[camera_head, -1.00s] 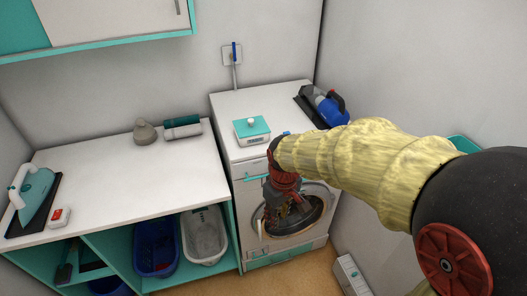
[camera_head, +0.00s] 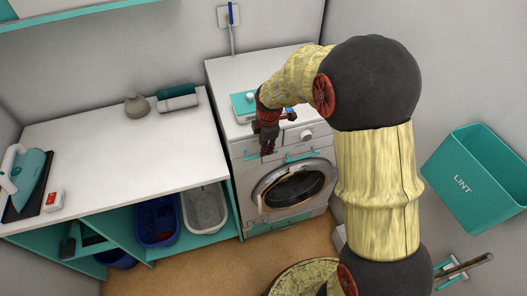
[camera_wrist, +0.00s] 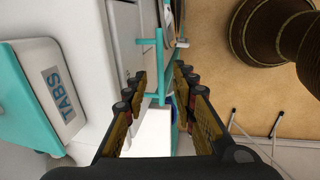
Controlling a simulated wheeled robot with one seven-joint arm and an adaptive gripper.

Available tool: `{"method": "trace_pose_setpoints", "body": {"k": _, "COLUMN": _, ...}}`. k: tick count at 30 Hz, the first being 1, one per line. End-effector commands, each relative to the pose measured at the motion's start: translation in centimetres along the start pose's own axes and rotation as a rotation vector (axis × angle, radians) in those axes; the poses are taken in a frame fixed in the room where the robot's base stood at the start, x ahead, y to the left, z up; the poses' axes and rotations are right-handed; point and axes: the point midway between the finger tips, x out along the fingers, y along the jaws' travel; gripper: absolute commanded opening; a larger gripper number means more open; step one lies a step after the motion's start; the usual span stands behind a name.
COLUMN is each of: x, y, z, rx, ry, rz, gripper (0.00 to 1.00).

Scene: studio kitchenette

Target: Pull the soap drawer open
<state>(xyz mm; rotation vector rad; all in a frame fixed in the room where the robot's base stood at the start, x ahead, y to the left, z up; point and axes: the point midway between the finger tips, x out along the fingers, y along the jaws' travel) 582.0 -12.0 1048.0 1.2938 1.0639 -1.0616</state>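The white washing machine (camera_head: 238,165) stands at the back, with the soap drawer at the upper left of its front. The drawer's teal bar handle (camera_head: 250,157) shows just left of my gripper (camera_head: 267,151), which covers part of the drawer front. In the wrist view, my gripper (camera_wrist: 160,72) is open, its dark fingers on either side of the teal handle (camera_wrist: 160,60). I see a gap between handle and fingers, and contact cannot be made out. The drawer looks closed, though my gripper hides much of it.
A second teal bar (camera_head: 302,156) sits under the knob (camera_head: 306,135), above the round door (camera_head: 288,190). A white-and-teal box marked TABS (camera_wrist: 62,85) is near my gripper. The counter (camera_head: 110,165) lies left. A teal LINT bin (camera_head: 478,180) hangs right.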

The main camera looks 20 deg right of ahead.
Motion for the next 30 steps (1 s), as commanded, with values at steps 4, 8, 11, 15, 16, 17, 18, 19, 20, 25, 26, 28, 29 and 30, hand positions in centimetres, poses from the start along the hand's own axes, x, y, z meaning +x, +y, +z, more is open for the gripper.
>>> {"method": "trace_pose_setpoints", "body": {"k": 4, "x": 2.6, "y": -0.1, "z": 0.0, "rx": 0.001, "ry": 0.000, "rz": -0.003, "gripper": 0.27}}
{"method": "trace_pose_setpoints", "body": {"k": 8, "x": 4.1, "y": 0.0, "z": 0.0, "rx": 0.002, "ry": 0.000, "rz": -0.001, "gripper": 0.27}}
{"method": "trace_pose_setpoints", "body": {"k": 11, "x": 4.8, "y": 0.1, "z": 0.0, "rx": 0.002, "ry": 0.000, "rz": 0.001, "gripper": 0.27}}
{"method": "trace_pose_setpoints", "body": {"k": 15, "x": 5.1, "y": 0.1, "z": 0.0, "rx": 0.002, "ry": 0.000, "rz": 0.001, "gripper": 0.27}}
{"method": "trace_pose_setpoints", "body": {"k": 16, "x": 5.1, "y": 0.1, "z": 0.0, "rx": 0.002, "ry": 0.000, "rz": 0.001, "gripper": 0.27}}
{"method": "trace_pose_setpoints", "body": {"k": 17, "x": 5.1, "y": 0.1, "z": 0.0, "rx": 0.002, "ry": 0.000, "rz": 0.001, "gripper": 0.27}}
{"method": "trace_pose_setpoints", "body": {"k": 18, "x": 5.1, "y": 0.1, "z": 0.0, "rx": 0.002, "ry": 0.000, "rz": 0.001, "gripper": 0.27}}
{"method": "trace_pose_setpoints", "body": {"k": 19, "x": 5.1, "y": 0.1, "z": 0.0, "rx": 0.002, "ry": 0.000, "rz": 0.001, "gripper": 0.27}}
{"method": "trace_pose_setpoints", "body": {"k": 20, "x": 5.1, "y": 0.0, "z": 0.0, "rx": 0.002, "ry": 0.000, "rz": 0.001, "gripper": 0.27}}
{"method": "trace_pose_setpoints", "body": {"k": 25, "x": 5.1, "y": 0.0, "z": 0.0, "rx": 0.002, "ry": 0.000, "rz": 0.001, "gripper": 0.20}}
{"method": "trace_pose_setpoints", "body": {"k": 26, "x": 5.1, "y": 0.0, "z": 0.0, "rx": 0.002, "ry": 0.000, "rz": 0.001, "gripper": 0.18}}
{"method": "trace_pose_setpoints", "body": {"k": 28, "x": 5.1, "y": 0.0, "z": 0.0, "rx": 0.002, "ry": 0.000, "rz": 0.001, "gripper": 0.14}}
{"method": "trace_pose_setpoints", "body": {"k": 29, "x": 5.1, "y": 0.0, "z": 0.0, "rx": 0.002, "ry": 0.000, "rz": 0.001, "gripper": 0.12}}
{"method": "trace_pose_setpoints", "body": {"k": 30, "x": 5.1, "y": 0.0, "z": 0.0, "rx": 0.002, "ry": 0.000, "rz": 0.001, "gripper": 0.10}}
